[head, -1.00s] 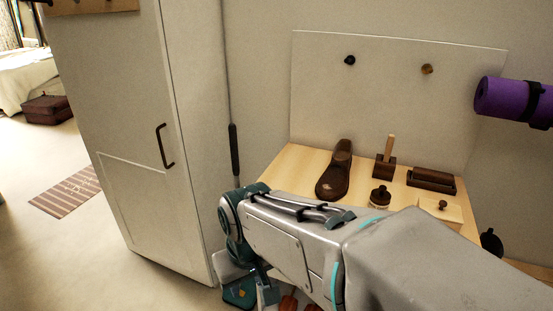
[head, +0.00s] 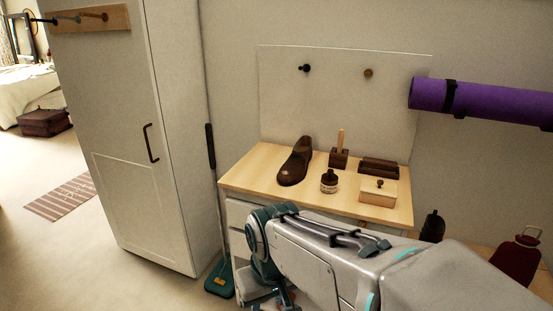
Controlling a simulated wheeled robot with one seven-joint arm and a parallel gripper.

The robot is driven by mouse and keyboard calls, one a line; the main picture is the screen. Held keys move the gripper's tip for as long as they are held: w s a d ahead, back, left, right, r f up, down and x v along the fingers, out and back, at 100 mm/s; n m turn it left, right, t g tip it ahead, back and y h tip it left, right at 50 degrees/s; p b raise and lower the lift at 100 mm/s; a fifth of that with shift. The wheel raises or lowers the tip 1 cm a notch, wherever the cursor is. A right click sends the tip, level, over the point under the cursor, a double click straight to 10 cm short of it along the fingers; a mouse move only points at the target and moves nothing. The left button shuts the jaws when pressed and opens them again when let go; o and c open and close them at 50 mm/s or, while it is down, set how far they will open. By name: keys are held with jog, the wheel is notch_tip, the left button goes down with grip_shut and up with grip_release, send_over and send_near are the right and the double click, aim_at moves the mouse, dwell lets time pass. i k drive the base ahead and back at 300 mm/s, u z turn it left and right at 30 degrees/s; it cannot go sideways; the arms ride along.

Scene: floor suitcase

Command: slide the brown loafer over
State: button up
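The brown loafer (head: 296,163) stands on the left part of a light wooden cabinet top (head: 249,176), against a pale back panel. It is a single dark brown shoe, sole down, with its toe towards the front. Nothing touches it. My arm crosses the lower part of the picture in front of the cabinet, apart from the loafer, and hides some of the cabinet front. My gripper is not in view.
Right of the loafer are a brush with upright handle (head: 339,153), a dark-lidded jar (head: 329,181), a dark brush block (head: 379,168) and a small wooden box (head: 378,192). A tall wardrobe (head: 150,110) stands left. A purple rolled mat (head: 480,102) hangs right.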

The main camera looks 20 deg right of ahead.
aim_at(293, 171)
jog(key=z, duration=0.75)
jog(key=i, duration=1)
jog(key=k, duration=1)
jog(key=u, duration=1.3)
jog(key=i, duration=1.15)
jog(key=z, duration=1.95)
